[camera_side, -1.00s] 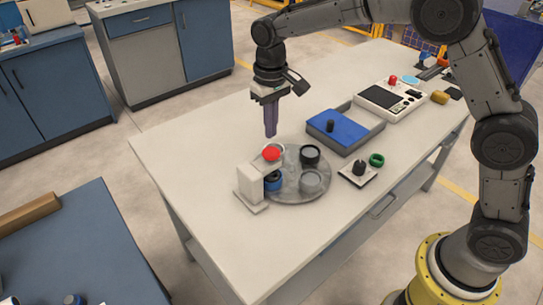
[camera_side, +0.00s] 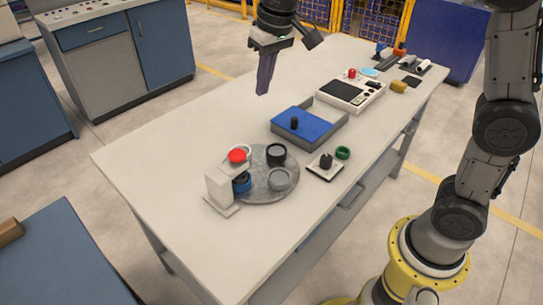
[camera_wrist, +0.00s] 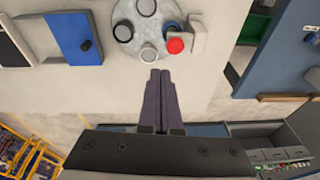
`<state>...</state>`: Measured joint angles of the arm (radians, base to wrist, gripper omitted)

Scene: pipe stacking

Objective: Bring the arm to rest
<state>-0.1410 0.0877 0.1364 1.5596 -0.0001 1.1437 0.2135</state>
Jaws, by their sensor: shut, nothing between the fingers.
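My gripper (camera_side: 263,93) is shut and empty. It hangs in the air above the white table (camera_side: 135,165), clear of everything on it. In the wrist view my gripper (camera_wrist: 161,72) shows its two dark fingers together, pointing toward the round grey plate (camera_wrist: 124,44). In the side view the plate (camera_side: 262,192) lies below and in front of the gripper. It carries a black ring (camera_side: 276,154), a grey ring (camera_side: 280,179) and a blue piece (camera_side: 241,184). A white stand with a red top (camera_side: 237,156) is at its left edge.
A tray with a blue lid (camera_side: 308,127) stands near the plate. A black knob on a white base (camera_side: 325,165), a green ring (camera_side: 343,153) and a white control box (camera_side: 350,95) are to the right. The table's left part is bare.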

